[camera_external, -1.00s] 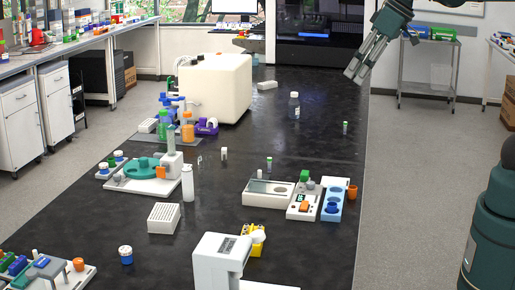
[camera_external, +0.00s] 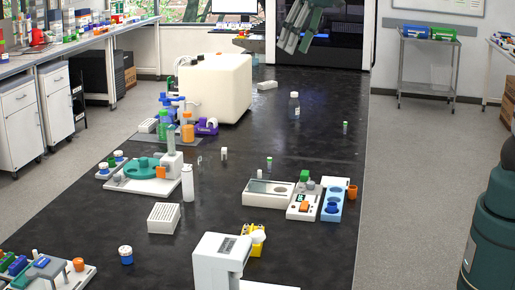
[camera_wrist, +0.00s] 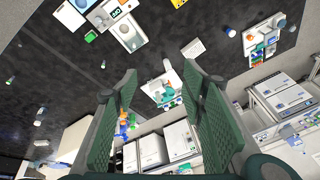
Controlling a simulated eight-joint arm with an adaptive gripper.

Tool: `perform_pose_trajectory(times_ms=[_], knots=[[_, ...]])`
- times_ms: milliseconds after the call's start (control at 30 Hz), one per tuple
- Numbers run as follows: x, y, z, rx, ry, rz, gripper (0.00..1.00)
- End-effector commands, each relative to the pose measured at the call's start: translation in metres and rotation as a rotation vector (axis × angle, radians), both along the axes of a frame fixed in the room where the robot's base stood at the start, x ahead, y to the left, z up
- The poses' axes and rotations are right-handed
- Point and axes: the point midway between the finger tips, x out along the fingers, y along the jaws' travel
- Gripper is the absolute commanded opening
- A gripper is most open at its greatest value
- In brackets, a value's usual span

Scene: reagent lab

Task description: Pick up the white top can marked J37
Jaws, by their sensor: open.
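A small can with a white top and a blue body (camera_external: 125,254) stands upright on the black bench at the lower left of the external view. A similar white-and-blue can (camera_wrist: 228,31) shows at the upper right of the wrist view. No J37 mark is legible. A small white-topped vial (camera_external: 224,154) and a tall white bottle (camera_external: 187,183) also stand upright. My gripper (camera_external: 298,42) is high above the far end of the bench, away from these. In the wrist view its fingers (camera_wrist: 155,84) are spread apart with nothing between them.
A turntable device (camera_external: 142,168), a white rack (camera_external: 163,218), a white instrument (camera_external: 220,262) and a yellow holder (camera_external: 252,240) crowd the near bench.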

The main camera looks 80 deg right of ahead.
Motion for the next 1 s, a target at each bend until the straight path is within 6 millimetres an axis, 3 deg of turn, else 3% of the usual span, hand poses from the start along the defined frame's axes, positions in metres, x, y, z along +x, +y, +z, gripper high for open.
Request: perform_pose_trajectory(times_ms=[467,1000], knots=[[0.095,-0.011,0.001,0.050,0.070,-0.150,0.41],[0.194,-0.025,-0.021,0.093,0.149,-0.325,0.41]])
